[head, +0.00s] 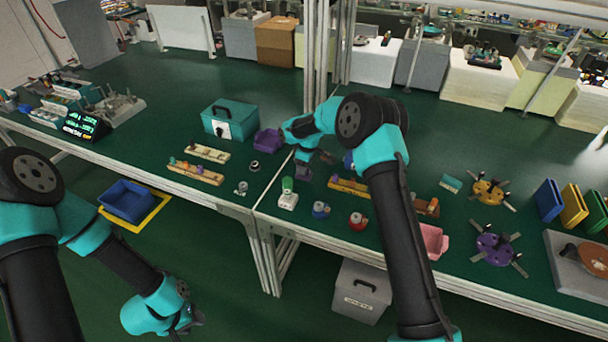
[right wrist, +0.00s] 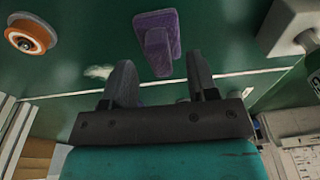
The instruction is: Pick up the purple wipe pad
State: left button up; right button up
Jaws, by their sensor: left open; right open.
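The purple wipe pad (right wrist: 172,28) lies flat on the green bench top in the right wrist view, with a raised purple grip block on it. It stands just ahead of my right gripper (right wrist: 161,82), whose two dark fingers are open and apart with nothing between them. In the head view the pad (head: 303,174) is a small purple shape just below my right gripper (head: 304,158), partly hidden. My left gripper (head: 187,321) is open and empty, low at the front, away from the bench top.
A purple bin (head: 268,141) and a teal box (head: 230,119) are to the left. An orange-rimmed round item (right wrist: 30,34) shows in the wrist view. A light seam crosses the bench near the pad.

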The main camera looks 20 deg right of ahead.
jog(key=shift+w+a+f, duration=0.1)
jog(key=shift+f, duration=1.2)
jog(key=shift+c, duration=0.4)
jog(key=c, duration=0.4)
